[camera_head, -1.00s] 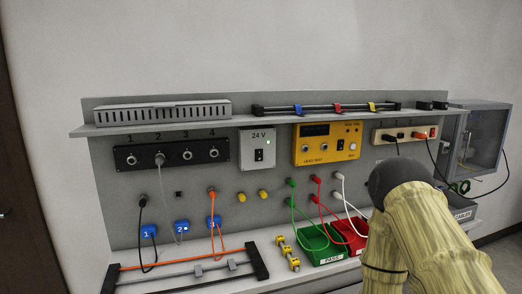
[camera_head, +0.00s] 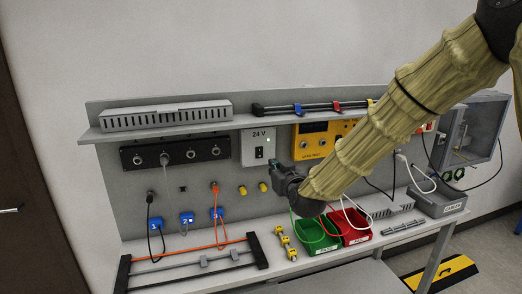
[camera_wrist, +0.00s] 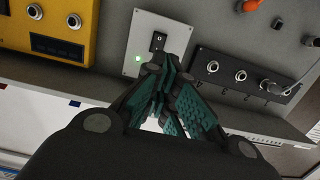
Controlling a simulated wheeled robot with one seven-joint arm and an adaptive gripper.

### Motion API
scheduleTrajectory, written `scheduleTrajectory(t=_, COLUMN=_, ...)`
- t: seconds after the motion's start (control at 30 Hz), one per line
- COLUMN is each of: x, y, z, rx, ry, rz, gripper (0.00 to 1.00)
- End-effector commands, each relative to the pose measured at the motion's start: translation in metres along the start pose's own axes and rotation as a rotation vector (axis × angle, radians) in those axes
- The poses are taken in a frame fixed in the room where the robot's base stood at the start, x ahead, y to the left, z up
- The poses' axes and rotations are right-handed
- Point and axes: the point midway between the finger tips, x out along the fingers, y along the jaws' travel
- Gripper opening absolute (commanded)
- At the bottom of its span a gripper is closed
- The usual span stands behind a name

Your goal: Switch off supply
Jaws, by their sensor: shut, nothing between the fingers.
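The 24 V supply (camera_head: 246,150) is a light grey plate on the back panel with a black rocker switch (camera_head: 259,153). The wrist view shows the supply upside down (camera_wrist: 139,30), with the switch (camera_wrist: 158,41) and a lit green lamp (camera_wrist: 138,59). My gripper (camera_head: 275,167) is just below and right of the supply in the head view. In the wrist view its closed fingers (camera_wrist: 166,66) point at the plate, their tips close to the switch. Nothing is between them. I cannot tell whether the tips touch the plate.
A yellow tester (camera_head: 308,146) is right of the supply, partly behind my arm. A black socket strip (camera_head: 205,150) is to its left. A shelf (camera_head: 190,128) overhangs above. Cables, a green bin (camera_head: 316,243) and a red bin (camera_head: 357,236) are below.

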Motion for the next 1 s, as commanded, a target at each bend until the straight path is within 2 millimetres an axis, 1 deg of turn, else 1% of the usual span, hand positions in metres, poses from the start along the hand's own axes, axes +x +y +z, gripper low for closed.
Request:
scheduleTrajectory(t=0.03, x=0.000, y=0.000, z=-0.006, rx=-0.002, ry=0.008, rz=0.000, gripper=0.00)
scheduleTrajectory(t=0.1, x=0.001, y=-0.001, z=-0.008, rx=-0.003, ry=0.012, rz=0.000, gripper=0.00)
scheduleTrajectory(t=0.37, x=0.001, y=-0.001, z=-0.007, rx=-0.003, ry=0.010, rz=0.000, gripper=0.00)
scheduleTrajectory(t=0.53, x=0.006, y=-0.001, z=-0.007, rx=-0.003, ry=0.008, rz=0.000, gripper=0.00)
scheduleTrajectory(t=0.67, x=0.019, y=-0.001, z=-0.009, rx=-0.003, ry=0.008, rz=0.000, gripper=0.00)
scheduleTrajectory(t=1.0, x=0.061, y=0.000, z=-0.010, rx=-0.002, ry=0.008, rz=0.000, gripper=0.00)
